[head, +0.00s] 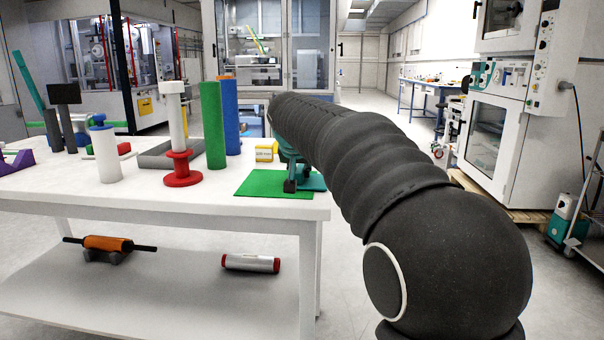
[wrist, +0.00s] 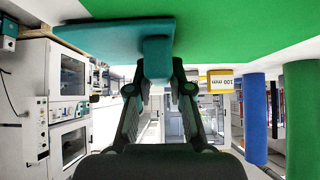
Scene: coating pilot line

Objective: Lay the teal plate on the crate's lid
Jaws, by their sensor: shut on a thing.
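The teal plate (head: 315,183) is at the right end of the white table, at the right part of the green mat (head: 262,184). In the wrist view, which is upside down, the plate (wrist: 95,36) appears against the green mat, with a teal grip block (wrist: 157,57) on it. My gripper (wrist: 157,76) is shut on this block. In the head view my gripper (head: 290,178) is partly hidden by my arm. I cannot tell whether the plate touches the mat or is just above it. I make out no crate or lid in either view.
A yellow block (head: 266,151) stands just behind the mat. Green (head: 213,125) and blue (head: 230,115) cylinders and a red-based spindle (head: 182,170) stand to its left. The lower shelf holds an orange roller (head: 107,243) and a silver roll (head: 251,263). Open floor lies right of the table.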

